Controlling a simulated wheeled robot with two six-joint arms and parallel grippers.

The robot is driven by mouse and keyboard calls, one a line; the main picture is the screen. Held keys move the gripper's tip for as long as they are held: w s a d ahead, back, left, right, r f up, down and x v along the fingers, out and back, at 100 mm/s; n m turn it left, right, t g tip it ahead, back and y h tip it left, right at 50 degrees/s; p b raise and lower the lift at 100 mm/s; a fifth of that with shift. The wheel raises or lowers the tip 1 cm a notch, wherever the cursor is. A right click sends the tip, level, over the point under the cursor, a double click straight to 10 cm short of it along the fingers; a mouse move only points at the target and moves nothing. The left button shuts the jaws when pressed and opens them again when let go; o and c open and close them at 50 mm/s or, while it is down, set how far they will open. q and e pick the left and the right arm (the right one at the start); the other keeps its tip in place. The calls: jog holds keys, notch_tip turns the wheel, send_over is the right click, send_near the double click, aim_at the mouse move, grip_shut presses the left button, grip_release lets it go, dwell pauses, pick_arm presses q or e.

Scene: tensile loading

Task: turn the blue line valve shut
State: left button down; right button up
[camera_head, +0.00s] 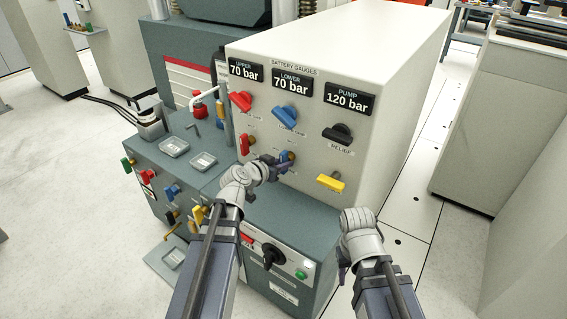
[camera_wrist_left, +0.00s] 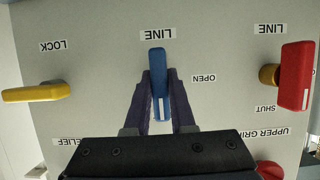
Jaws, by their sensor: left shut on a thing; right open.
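The blue line valve handle (camera_head: 287,156) is on the front of the pale panel, under the blue lower handle. In the left wrist view the blue line valve (camera_wrist_left: 158,70) points up and down the picture, with an OPEN label to its right and a LINE label above, both upside down. My left gripper (camera_head: 280,161) is at the handle. In the left wrist view its two fingers (camera_wrist_left: 158,88) stand on either side of the blue handle, shut on it. My right gripper (camera_head: 344,268) is empty, low and right of the panel; its fingers are mostly hidden.
A red line valve (camera_wrist_left: 296,76) and a yellow lock handle (camera_wrist_left: 36,93) flank the blue one. The gauges read 70, 70 and 120 bar. A black relief handle (camera_head: 337,133) is on the panel's right. Trays and coloured valves sit on the grey bench left. Floor at right is clear.

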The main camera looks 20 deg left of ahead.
dwell(0.5)
pick_arm(q)
jog(key=c, duration=0.8)
grip_release()
jog(key=shift+o, duration=0.2)
